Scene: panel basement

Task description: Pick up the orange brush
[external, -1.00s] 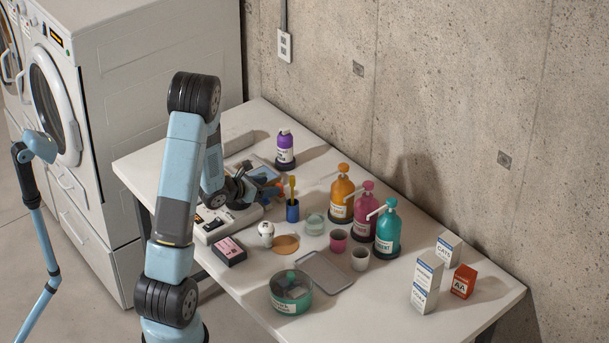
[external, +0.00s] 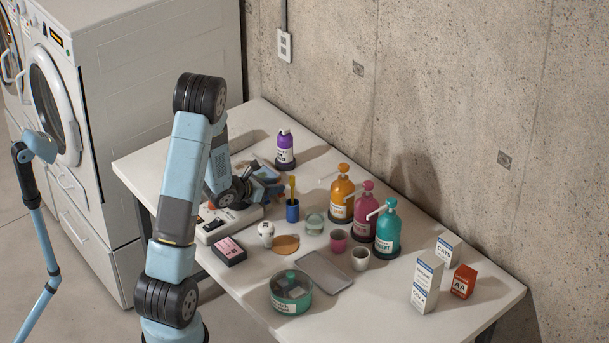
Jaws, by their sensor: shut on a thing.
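My gripper (external: 268,187) is over the far left part of the white table, just above the white box-like unit and left of the yellow-handled item in the blue cup. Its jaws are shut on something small. A little orange shows at the fingertips, which fits the orange brush, but the arm and fingers hide most of it. I cannot tell whether it is clear of the table.
A purple bottle (external: 285,150) stands behind the gripper. The blue cup (external: 292,211) is close on its right. Orange (external: 342,200), pink (external: 365,212) and teal (external: 388,233) pump bottles line the wall side. A white box-like unit (external: 215,228) lies below.

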